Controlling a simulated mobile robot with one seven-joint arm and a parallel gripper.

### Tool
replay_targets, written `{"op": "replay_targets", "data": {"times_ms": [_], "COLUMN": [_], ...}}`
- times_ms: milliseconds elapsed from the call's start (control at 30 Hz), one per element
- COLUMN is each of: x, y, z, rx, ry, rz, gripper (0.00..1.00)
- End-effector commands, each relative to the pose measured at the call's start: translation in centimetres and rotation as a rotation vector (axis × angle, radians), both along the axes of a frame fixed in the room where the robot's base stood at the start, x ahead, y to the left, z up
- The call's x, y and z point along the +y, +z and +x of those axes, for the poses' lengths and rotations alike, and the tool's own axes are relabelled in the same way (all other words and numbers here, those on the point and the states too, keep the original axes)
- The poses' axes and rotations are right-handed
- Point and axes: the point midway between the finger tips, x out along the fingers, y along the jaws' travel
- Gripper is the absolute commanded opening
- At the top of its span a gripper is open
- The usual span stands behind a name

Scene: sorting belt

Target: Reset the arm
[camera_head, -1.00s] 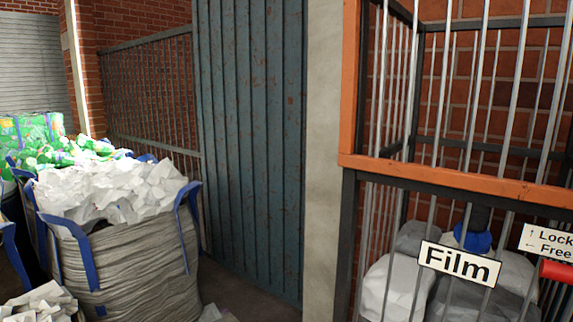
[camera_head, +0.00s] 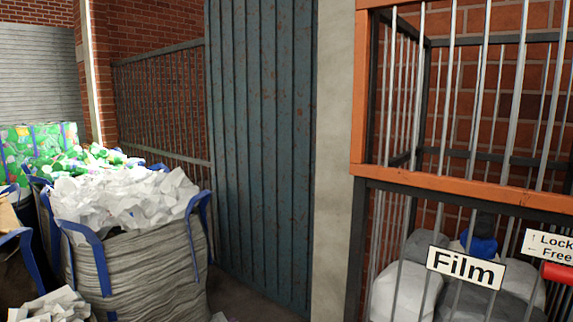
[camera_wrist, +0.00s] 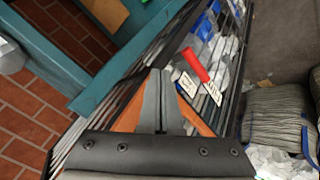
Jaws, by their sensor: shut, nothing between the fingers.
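My gripper (camera_wrist: 163,100) shows in the wrist view, at the middle, with its two grey fingers together and nothing held between them. Beyond the fingertips is the barred cage (camera_wrist: 190,24), seen from above at a tilt, with a red handle (camera_wrist: 195,65) beside white signs. The gripper and arm are not in the head view. There the cage's orange rail (camera_head: 460,190) and the "Film" sign (camera_head: 466,268) stand on the right. I cannot tell how far the gripper is from the cage.
A large sack of white paper (camera_head: 140,260) stands at the left of the head view, with green material (camera_head: 40,145) behind it. A blue-grey corrugated panel (camera_head: 262,150) and a pale pillar (camera_head: 338,160) stand in the middle. The wrist view shows brick (camera_wrist: 45,115) at left.

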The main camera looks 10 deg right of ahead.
Motion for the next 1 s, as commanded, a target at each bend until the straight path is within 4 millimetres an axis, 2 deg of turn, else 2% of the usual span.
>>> {"op": "replay_targets", "data": {"times_ms": [100, 267, 367, 467, 600, 700, 833, 1000], "x": [0.1, 0.5, 1.6, 4.2, 10.2, 15.2, 22.0, 29.8], "y": [1.2, 1.4, 0.1, -2.4, -7.0, -10.5, -15.6, -22.7], "z": [-0.8, -0.8, 1.4, 5.3, 11.1, 14.1, 16.3, 16.5], "rx": [0.000, -0.004, -0.023, -0.056, -0.097, -0.111, -0.110, -0.085], "ry": [-0.001, 0.008, 0.034, 0.081, 0.143, 0.177, 0.206, 0.210], "rz": [-0.001, 0.006, 0.031, 0.079, 0.165, 0.228, 0.301, 0.377], "gripper": [0.00, 0.00, 0.00, 0.00, 0.00, 0.00, 0.00, 0.00]}}
